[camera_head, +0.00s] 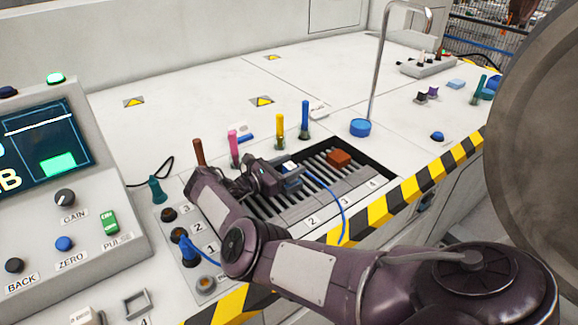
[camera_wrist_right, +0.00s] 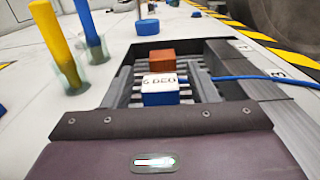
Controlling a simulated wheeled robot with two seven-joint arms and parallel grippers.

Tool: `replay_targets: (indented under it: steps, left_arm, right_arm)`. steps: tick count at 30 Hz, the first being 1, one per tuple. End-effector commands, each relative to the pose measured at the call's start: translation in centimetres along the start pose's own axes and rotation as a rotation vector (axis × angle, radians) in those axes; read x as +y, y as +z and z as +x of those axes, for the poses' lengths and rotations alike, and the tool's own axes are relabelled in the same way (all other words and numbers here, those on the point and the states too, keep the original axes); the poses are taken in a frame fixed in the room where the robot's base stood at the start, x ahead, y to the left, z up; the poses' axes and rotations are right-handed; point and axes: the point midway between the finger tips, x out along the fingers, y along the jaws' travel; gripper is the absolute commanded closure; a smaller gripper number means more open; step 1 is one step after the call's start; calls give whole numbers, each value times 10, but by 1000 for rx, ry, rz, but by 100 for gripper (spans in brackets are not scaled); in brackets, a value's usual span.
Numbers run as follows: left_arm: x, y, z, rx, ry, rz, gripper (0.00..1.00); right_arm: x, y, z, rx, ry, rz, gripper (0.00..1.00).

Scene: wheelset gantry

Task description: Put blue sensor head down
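The blue sensor head (camera_head: 291,182) is a small block with a white, lettered top and a blue cable (camera_head: 340,205). It sits over the dark slatted bay (camera_head: 255,208); in the right wrist view the blue sensor head (camera_wrist_right: 162,93) is centred just ahead of my palm. My right gripper (camera_head: 275,177) is low over the bay. Its grey fingers (camera_wrist_right: 164,88) stand on either side of the head with visible gaps, so it looks open. The head's underside and exact contact with the slats are hidden. My left gripper is out of view.
An orange-brown block (camera_head: 340,158) lies in the bay behind the head. Upright coloured sticks (camera_head: 280,130) stand in holders along the back edge. A bent metal pole (camera_head: 376,75) and a blue round cap (camera_head: 360,127) are behind. Striped edging (camera_head: 400,200) marks the front.

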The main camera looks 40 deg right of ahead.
Motion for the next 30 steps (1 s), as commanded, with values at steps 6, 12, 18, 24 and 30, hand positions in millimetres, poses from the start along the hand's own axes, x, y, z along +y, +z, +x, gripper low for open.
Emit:
replay_targets:
  steps: [6, 12, 18, 24, 30]
  left_arm:
    - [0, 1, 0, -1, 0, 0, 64]
    - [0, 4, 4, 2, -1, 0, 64]
    - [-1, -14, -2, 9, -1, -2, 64]
    - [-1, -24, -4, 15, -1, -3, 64]
    - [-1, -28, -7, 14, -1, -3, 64]
  right_arm:
    - [0, 0, 0, 0, 0, 0, 46]
    - [0, 0, -7, 1, 2, 1, 46]
    - [0, 1, -40, 6, 0, 3, 46]
    - [0, 1, -65, 3, 0, 2, 46]
    - [0, 2, -75, 1, 0, 1, 46]
